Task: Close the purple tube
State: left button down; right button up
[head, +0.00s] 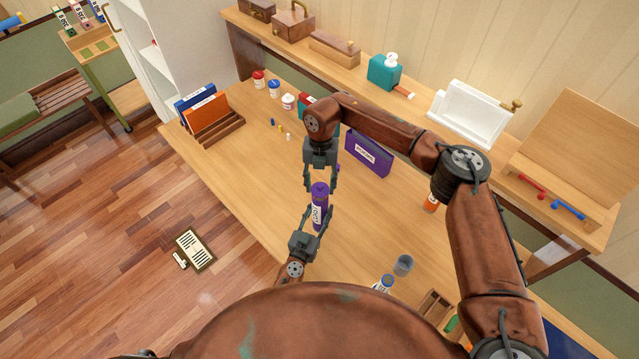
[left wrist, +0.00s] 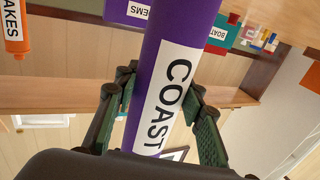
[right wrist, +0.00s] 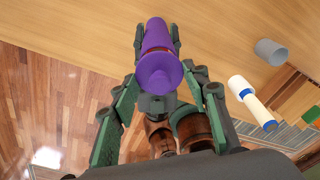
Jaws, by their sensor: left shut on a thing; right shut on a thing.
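The purple tube (head: 319,216) stands roughly upright above the table, with a white label that reads COAST in the left wrist view (left wrist: 150,90). My left gripper (head: 313,231) is shut on its lower part from below. A purple cap (head: 320,188) is at the tube's top end; it shows as a wide round disc in the right wrist view (right wrist: 160,72). My right gripper (head: 321,187) comes down from above, its fingers on either side of the cap and shut on it. The cap lines up with the tube. I cannot tell whether it is fully seated.
A grey cup (head: 403,265) and a white tube with a blue end (head: 383,285) stand at the front right. An orange tube (head: 431,203) is partly behind my right arm. A purple box (head: 368,153) stands behind. Blue and orange binders (head: 207,114) stand left. The table's left middle is clear.

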jog(key=shift+f, duration=0.7)
jog(key=shift+f, duration=0.65)
jog(key=o, duration=0.9)
jog(key=r, duration=0.4)
jog(key=w+r, duration=0.1)
jog(key=r, duration=0.7)
jog(key=shift+w, duration=0.25)
pick_arm(q)
jog(key=c, duration=1.2)
grip_release()
